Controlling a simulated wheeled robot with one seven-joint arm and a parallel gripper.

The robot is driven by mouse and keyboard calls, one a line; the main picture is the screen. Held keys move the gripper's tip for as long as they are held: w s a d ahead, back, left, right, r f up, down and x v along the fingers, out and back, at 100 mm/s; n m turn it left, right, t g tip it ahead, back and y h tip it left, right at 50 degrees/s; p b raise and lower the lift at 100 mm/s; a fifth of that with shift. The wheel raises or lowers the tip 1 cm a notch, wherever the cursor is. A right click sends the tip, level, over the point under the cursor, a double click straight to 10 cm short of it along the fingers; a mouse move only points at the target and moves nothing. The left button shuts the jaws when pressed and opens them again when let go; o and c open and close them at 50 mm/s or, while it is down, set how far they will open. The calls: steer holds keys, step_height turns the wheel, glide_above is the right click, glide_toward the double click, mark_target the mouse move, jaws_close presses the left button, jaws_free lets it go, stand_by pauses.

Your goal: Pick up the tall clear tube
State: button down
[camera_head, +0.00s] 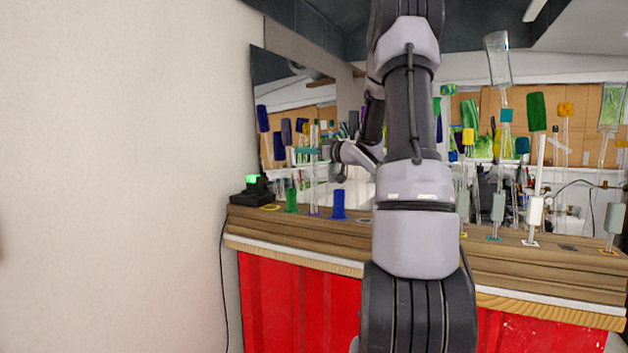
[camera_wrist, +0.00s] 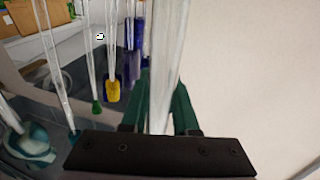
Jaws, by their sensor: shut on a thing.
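The tall clear tube (camera_head: 314,182) stands upright over the left part of the wooden bench in the head view. Its lower end is close to the bench top; I cannot tell whether it touches. My gripper (camera_head: 311,150), with teal fingers, comes from the right and is shut around the tube's upper part. In the wrist view the clear tube (camera_wrist: 168,45) runs upright between the dark green fingers of my gripper (camera_wrist: 163,95). The gripper's dark body hides the tube's near end there.
A blue piece (camera_head: 338,204) and a green piece (camera_head: 291,200) stand close on either side. A black box with a green light (camera_head: 252,188) is at the bench's left end, by a white wall (camera_head: 120,170). More glass rods with coloured ends (camera_head: 497,205) stand at right. My arm hides the middle.

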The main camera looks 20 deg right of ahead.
steer(key=shift+r, duration=0.1)
stand_by(0.6)
step_height(320, 180, up, 10)
stand_by(0.4)
stand_by(0.5)
